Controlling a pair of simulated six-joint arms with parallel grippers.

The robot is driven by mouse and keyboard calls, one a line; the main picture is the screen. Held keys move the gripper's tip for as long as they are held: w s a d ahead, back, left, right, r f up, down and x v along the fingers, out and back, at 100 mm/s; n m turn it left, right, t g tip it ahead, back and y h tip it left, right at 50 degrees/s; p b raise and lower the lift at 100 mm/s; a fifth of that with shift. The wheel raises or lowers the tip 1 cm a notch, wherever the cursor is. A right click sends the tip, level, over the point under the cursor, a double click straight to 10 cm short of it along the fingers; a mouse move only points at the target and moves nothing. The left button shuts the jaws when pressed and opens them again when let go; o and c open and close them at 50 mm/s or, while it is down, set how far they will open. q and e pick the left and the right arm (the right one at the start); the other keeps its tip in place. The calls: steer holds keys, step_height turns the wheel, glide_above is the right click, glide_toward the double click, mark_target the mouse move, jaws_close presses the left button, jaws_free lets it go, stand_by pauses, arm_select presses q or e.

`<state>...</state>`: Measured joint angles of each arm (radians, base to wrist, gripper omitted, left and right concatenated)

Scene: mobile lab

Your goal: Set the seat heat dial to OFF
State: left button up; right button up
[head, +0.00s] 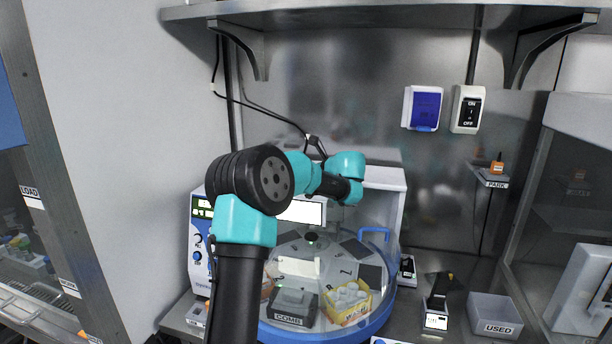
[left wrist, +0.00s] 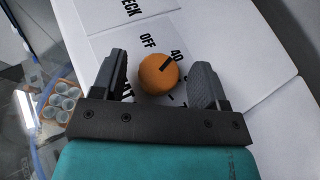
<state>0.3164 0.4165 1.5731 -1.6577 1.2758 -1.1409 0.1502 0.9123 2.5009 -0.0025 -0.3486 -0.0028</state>
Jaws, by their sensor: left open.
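The seat heat dial is a round orange knob (left wrist: 158,74) with a dark pointer line, on a white panel in the left wrist view. The pointer aims up and right, toward the 40 mark (left wrist: 177,56). The OFF mark (left wrist: 148,40) is printed to the left of 40. My left gripper (left wrist: 161,64) is open, with one finger on each side of the knob; I cannot tell whether either touches it. In the head view my left arm reaches to the white machine (head: 385,205) and hides the dial and the fingers. My right gripper is not in view.
A round glass-covered chamber with a blue rim (head: 330,335) holds a COMB block (head: 292,306) and a yellow tray (head: 347,303). To its right stand a small dark stand (head: 436,304) and a USED bin (head: 497,310). A metal shelf (head: 380,14) hangs above.

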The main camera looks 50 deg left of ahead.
arm_select(q)
steer(key=shift+a+f, duration=0.25)
steer(key=shift+a, duration=0.4)
steer(key=shift+c, duration=0.5)
steer(key=c, duration=0.8)
steer(key=shift+n+g, duration=0.4)
steer(key=shift+g, duration=0.1)
steer(key=n+g+h, duration=0.1)
steer(key=n+g, duration=0.2)
steer(key=shift+g, duration=0.4)
steer(key=shift+n+g+h, duration=1.2)
steer(key=shift+n+g, duration=0.8)
steer(key=shift+n, duration=0.2)
steer(key=shift+h, duration=0.3)
